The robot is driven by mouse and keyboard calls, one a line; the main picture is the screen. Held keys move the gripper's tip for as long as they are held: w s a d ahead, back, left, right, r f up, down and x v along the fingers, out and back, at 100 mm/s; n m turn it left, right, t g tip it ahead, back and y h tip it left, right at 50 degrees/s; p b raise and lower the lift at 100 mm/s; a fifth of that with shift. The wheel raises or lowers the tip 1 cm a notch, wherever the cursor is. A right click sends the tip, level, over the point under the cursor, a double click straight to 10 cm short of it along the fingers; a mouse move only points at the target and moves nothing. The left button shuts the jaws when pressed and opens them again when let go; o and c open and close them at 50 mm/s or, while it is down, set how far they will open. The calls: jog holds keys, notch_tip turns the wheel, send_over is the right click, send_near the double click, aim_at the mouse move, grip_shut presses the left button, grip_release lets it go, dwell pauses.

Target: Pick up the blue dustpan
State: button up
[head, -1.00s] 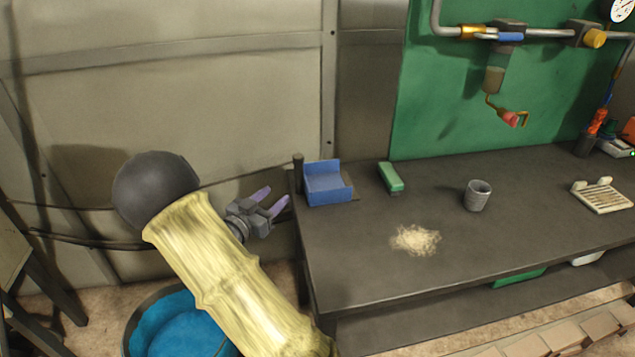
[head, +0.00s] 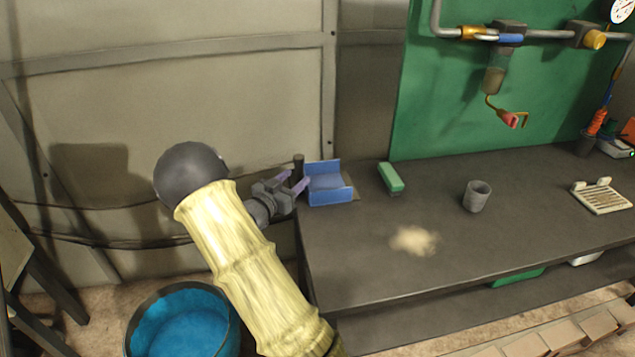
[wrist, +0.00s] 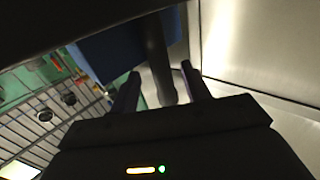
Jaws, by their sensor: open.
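The blue dustpan (head: 328,185) sits at the back left corner of the dark workbench. A dark upright post (head: 298,163), which looks like its handle, stands at its left side. My gripper (head: 294,183) is open just left of the dustpan, with its purple fingers pointing at the post. In the wrist view, the dark post (wrist: 158,60) shows between the two fingertips (wrist: 161,70), and part of the blue dustpan (wrist: 105,50) shows beyond to the left. I cannot tell whether the fingers touch the post.
The workbench (head: 370,270) also bears a green block (head: 391,177), a pale pile (head: 414,240), a grey cup (head: 478,196) and a slatted rack (head: 600,197). A wall (head: 190,90) is behind. A tub with blue contents (head: 185,325) stands below my arm.

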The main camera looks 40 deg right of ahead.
aim_at(296, 176)
jog(key=x, duration=0.3)
jog(key=shift+w+d, duration=0.15)
dwell(0.3)
grip_shut()
notch_tip(296, 176, up, 10)
jog(key=shift+r+p, duration=0.1)
jog(key=shift+p, duration=0.2)
dwell(0.7)
